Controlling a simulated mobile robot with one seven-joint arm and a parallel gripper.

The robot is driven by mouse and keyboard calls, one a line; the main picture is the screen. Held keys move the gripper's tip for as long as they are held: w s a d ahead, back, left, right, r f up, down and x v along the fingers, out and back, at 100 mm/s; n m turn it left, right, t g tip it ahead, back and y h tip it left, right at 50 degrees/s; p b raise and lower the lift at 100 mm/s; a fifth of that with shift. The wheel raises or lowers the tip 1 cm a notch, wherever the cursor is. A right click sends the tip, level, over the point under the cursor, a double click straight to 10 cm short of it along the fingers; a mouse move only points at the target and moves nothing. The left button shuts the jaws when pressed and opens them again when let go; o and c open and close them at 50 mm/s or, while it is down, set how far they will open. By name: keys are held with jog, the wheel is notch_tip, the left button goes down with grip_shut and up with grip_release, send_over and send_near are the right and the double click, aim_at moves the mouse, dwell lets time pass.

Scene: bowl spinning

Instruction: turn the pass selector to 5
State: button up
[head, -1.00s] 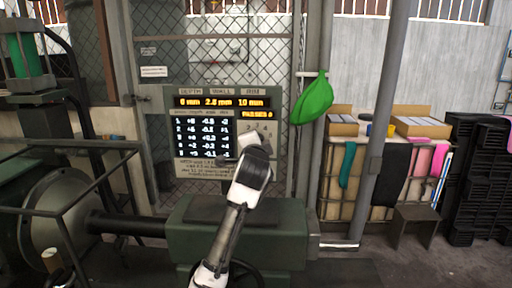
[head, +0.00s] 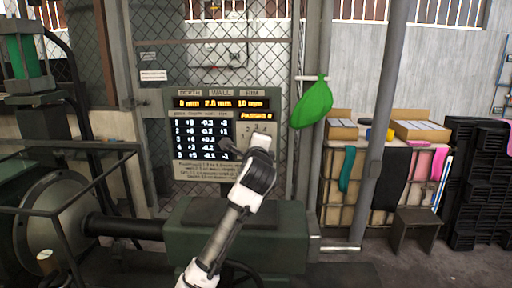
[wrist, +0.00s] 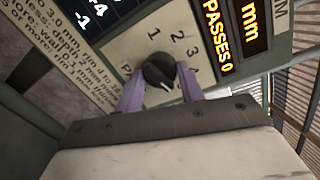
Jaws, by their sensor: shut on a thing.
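The pass selector is a dark round knob (wrist: 158,68) on the beige dial plate (wrist: 148,40) in the wrist view. The numerals 1, 2, 3 and 4 show around it. A small white mark sits at the knob's lower right edge, below the 4. I see no 5; my right finger and the gripper body cover that part of the dial. My gripper (wrist: 161,84) has its two purple fingers on either side of the knob, shut on it. In the head view my gripper (head: 257,142) is at the panel's right half and hides the knob.
The control panel (head: 181,97) has amber displays; one reads PASSES 0. A green machine body (head: 190,235) lies below it. A green bag (head: 314,103) hangs right of the panel. Boxes (head: 421,131) and black crates (head: 478,190) stand farther right.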

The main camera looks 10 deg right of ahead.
dwell(0.4)
jog(key=o, duration=1)
jog(key=s+a+b, duration=0.1)
jog(key=s+b, duration=0.3)
jog(key=s, duration=0.9)
jog(key=shift+s+a+r, duration=0.3)
jog(key=shift+s+r, duration=0.05)
